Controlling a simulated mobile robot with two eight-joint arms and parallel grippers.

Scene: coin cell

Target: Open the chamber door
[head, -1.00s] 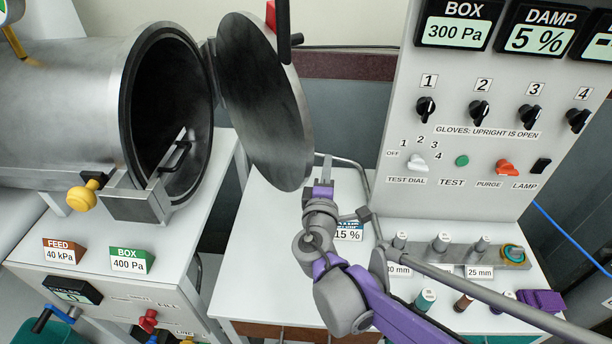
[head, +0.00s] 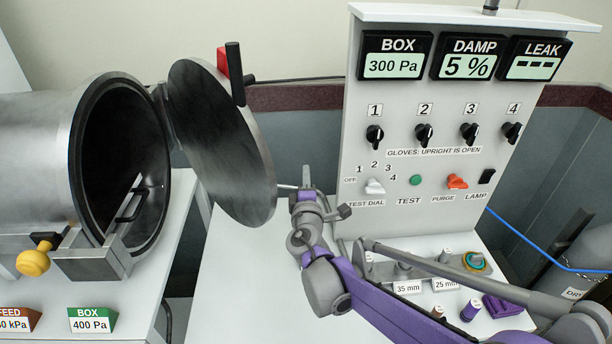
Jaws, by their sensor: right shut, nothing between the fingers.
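The chamber door (head: 220,145) is a round grey metal disc. It stands swung wide open on its hinge, to the right of the chamber mouth (head: 108,165), whose dark inside shows. A red block (head: 223,62) and a black handle (head: 235,75) sit at the door's top edge. My right gripper (head: 306,178) is shut and empty, just right of the door's lower right edge. I cannot tell whether it touches the door. My left gripper is not in view.
A control panel (head: 420,240) with knobs and displays stands to the right, close to my right gripper. A bench with small cylinders and a purple block (head: 500,306) lies below it. A yellow knob (head: 33,262) juts out at the chamber's front left. White bench top (head: 235,290) is clear below the door.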

